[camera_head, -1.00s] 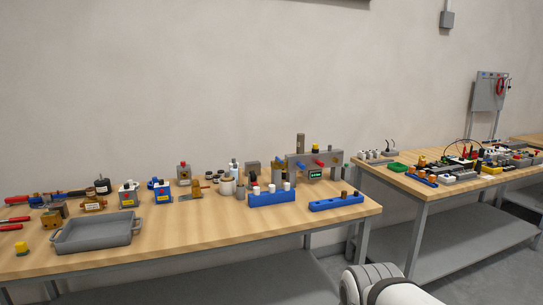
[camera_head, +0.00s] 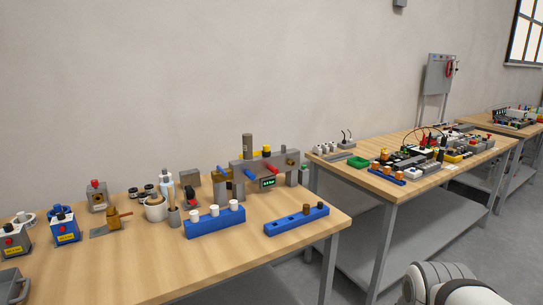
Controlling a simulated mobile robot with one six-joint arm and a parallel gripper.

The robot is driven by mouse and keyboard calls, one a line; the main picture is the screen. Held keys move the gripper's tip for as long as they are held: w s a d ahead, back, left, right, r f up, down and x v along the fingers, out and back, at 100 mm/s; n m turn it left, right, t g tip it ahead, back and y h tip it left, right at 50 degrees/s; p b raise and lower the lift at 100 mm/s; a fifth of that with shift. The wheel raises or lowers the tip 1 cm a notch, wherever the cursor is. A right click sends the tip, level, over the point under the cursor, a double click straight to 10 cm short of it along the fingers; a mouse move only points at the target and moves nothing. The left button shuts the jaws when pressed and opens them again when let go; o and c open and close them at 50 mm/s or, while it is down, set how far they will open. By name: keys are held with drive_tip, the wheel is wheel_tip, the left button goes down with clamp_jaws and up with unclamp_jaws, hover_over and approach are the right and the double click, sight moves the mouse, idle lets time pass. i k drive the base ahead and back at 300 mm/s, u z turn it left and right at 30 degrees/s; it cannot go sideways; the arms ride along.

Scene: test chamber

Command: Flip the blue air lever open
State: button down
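A grey bridge-shaped fixture (camera_head: 262,172) stands at the back right of the near wooden bench. At this size I cannot tell whether the blue lever is open or closed. A small green-lit display (camera_head: 267,183) is on the fixture's front. My gripper is not in view; only a white and grey part of my own body shows at the lower right.
On the near bench (camera_head: 215,262), a blue block with white caps (camera_head: 214,222) and a blue rack (camera_head: 296,220) stand before the fixture. A mortar (camera_head: 156,208) and boxes are further left. The front middle is bare. A second cluttered bench (camera_head: 440,195) stands right, beyond a gap.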

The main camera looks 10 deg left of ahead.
sight(218, 169)
drive_tip(key=u, duration=0.1)
drive_tip(key=i, duration=0.9)
drive_tip(key=u, duration=0.25)
